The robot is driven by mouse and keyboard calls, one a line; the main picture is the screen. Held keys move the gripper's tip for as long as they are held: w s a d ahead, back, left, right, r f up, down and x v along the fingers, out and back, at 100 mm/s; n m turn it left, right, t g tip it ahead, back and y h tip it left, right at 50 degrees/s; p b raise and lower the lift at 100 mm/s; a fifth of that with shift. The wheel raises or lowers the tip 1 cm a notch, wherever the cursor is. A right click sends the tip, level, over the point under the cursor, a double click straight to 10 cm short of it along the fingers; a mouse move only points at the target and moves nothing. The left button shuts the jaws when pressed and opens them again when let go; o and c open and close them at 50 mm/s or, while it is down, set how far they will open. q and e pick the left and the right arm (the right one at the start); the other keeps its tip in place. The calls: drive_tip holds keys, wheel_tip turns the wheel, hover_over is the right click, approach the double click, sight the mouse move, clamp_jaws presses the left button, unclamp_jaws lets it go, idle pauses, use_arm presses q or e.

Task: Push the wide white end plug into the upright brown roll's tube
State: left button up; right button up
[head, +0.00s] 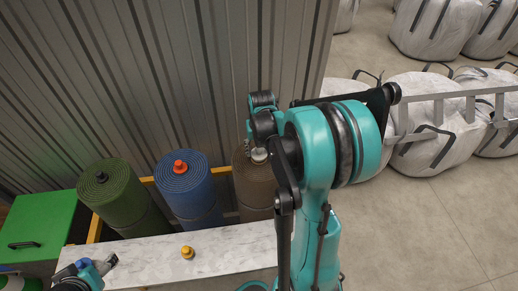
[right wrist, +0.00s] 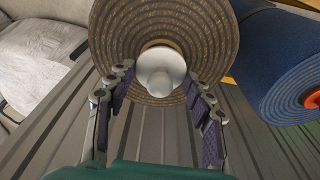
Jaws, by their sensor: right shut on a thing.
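The upright brown roll (head: 252,185) stands at the right of a row of rolls, partly behind my right arm. Its spiral top end (right wrist: 115,38) fills the upper right wrist view. The wide white end plug (right wrist: 160,72) sits over the middle of that end, hiding the tube mouth; it also shows in the head view (head: 259,155). My right gripper (right wrist: 158,80) is shut on the white plug, one finger on each side. I cannot tell how deep the plug sits. My left gripper (head: 108,262) is low at the left, by the bench; its jaw state is unclear.
A blue roll (head: 187,190) with an orange plug (head: 180,167) and a green roll (head: 124,199) stand to the left. A yellow plug (head: 187,252) sits on the marble bench (head: 225,250). A green box (head: 35,225) is far left; white bags (head: 430,100) are at the right.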

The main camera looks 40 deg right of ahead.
sight(260, 157)
drive_tip(key=shift+f+b, duration=0.9)
drive_tip(key=shift+f, duration=0.2)
drive_tip(key=o, duration=1.2)
wheel_tip(260, 157, up, 12)
drive_tip(key=s, duration=0.1)
drive_tip(key=shift+s+a, duration=0.3)
drive_tip(key=shift+a, duration=0.15)
drive_tip(key=shift+f, duration=0.1)
drive_tip(key=s+a+f+n+t+b, duration=0.1)
drive_tip(key=s+a+n+t, duration=0.1)
drive_tip(key=a, duration=0.5)
drive_tip(key=s+a+f+n+t+b, duration=0.1)
drive_tip(key=s+a+f+n, duration=0.1)
drive_tip(key=s+a, duration=0.2)
drive_tip(key=s+a+f+n+t+b, duration=0.1)
drive_tip(key=s+a+t, duration=0.1)
drive_tip(key=a, duration=0.7)
drive_tip(key=shift+s+a+f+n+t+y, duration=0.3)
drive_tip(key=shift+s+n+y, duration=0.1)
drive_tip(key=shift+s, duration=0.45)
